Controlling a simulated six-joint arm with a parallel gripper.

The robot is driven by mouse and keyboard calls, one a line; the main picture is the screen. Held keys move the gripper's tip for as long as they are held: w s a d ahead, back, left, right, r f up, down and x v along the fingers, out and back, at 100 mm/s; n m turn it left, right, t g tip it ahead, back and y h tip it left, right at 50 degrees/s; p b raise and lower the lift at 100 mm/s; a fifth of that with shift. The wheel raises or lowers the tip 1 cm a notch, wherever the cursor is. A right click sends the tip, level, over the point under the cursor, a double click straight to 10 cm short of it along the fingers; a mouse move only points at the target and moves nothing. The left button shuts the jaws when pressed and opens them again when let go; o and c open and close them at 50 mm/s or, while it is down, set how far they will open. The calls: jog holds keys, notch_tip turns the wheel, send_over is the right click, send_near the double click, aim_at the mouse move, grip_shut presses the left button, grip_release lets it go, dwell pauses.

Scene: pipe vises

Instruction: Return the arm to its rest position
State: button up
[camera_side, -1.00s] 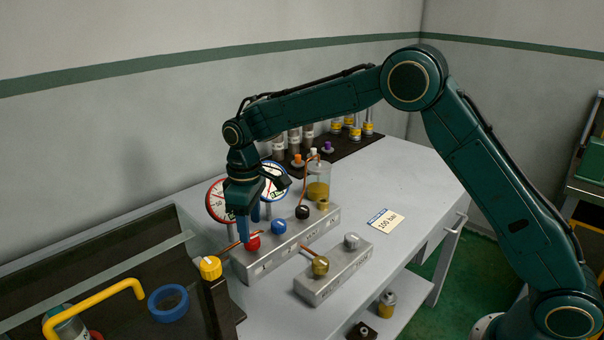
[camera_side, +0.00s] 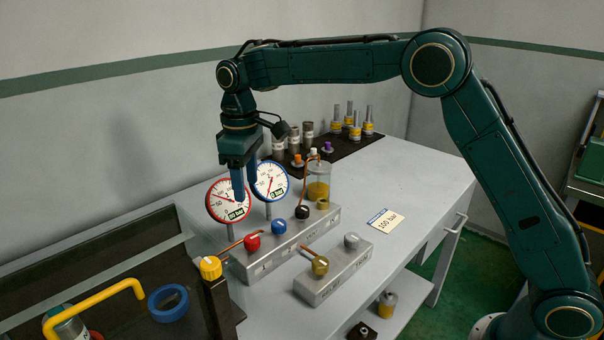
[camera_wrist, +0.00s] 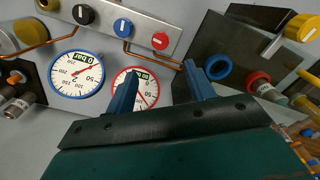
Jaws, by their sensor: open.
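The red-rimmed gauge (camera_side: 222,203) is partly behind the fingers. The blue-rimmed gauge (camera_side: 271,182) stands to its right.
A second block (camera_side: 335,279) and a "100 bar" card (camera_side: 384,222) lie on the bench to the right. A yellow knob (camera_side: 210,267), yellow handle (camera_side: 95,308) and blue ring (camera_side: 168,302) are at left. Cylinders stand on a dark mat (camera_side: 350,146) behind.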

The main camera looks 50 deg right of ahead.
jog(key=s+d+r+m+t, duration=0.1)
jog(key=s+d+r+m, duration=0.1)
jog(key=s+d+r, duration=0.45)
jog(key=s+d+r+m+t, duration=0.1)
jog(key=s+d+r+t, duration=0.2)
jog(key=s, duration=0.7)
jog(key=s+d+f+m, duration=0.1)
jog(key=s+d+f, duration=0.1)
jog(key=s, duration=0.7)
jog(key=s+d+f+m+t, duration=0.1)
jog(key=s+d+f+m, duration=0.1)
jog(key=s, duration=0.7)
jog(key=shift+s+f+m+t, duration=0.3)
jog(key=shift+f, duration=0.05)
